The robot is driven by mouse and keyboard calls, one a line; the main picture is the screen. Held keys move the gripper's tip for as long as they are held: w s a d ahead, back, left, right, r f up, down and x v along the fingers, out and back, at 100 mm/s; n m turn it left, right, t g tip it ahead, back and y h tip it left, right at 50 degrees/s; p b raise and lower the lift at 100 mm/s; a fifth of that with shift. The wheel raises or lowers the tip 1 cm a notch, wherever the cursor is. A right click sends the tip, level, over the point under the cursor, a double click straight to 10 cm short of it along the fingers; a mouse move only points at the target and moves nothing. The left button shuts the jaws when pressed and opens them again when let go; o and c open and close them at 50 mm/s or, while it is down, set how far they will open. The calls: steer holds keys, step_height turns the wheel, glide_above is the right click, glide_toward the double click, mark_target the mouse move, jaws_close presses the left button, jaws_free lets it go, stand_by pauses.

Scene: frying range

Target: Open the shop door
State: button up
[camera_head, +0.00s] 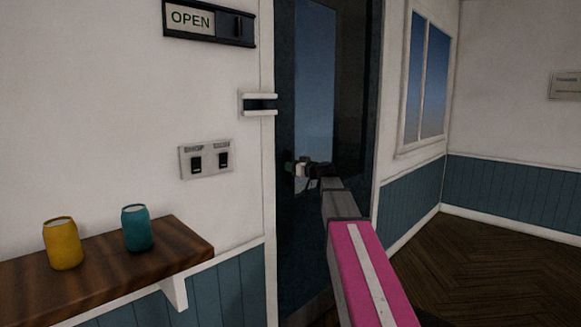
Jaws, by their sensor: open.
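The shop door (298,235) is dark with a tall glass pane (314,75), in the middle of the head view. I cannot tell whether it is fully closed or ajar. A white bracket-like fitting (258,96) sits on the frame at its left edge. My arm reaches from the lower right with a pink link. My gripper (302,172) is small and dim in front of the door at mid height, with its jaws open. A small greenish part (289,167), perhaps the handle, shows just left of it. Whether they touch is unclear, as the arm hides part of the door.
A wooden shelf (185,252) at lower left holds a yellow can (63,245) and a teal can (137,228). A switch plate (206,159) and an OPEN sign (208,22) are on the left wall. A window (428,78) is right of the door. The wooden floor (490,262) at right is clear.

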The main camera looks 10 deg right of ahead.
steer(key=shift+x, duration=0.8)
jaws_close()
steer(key=shift+s, duration=0.1)
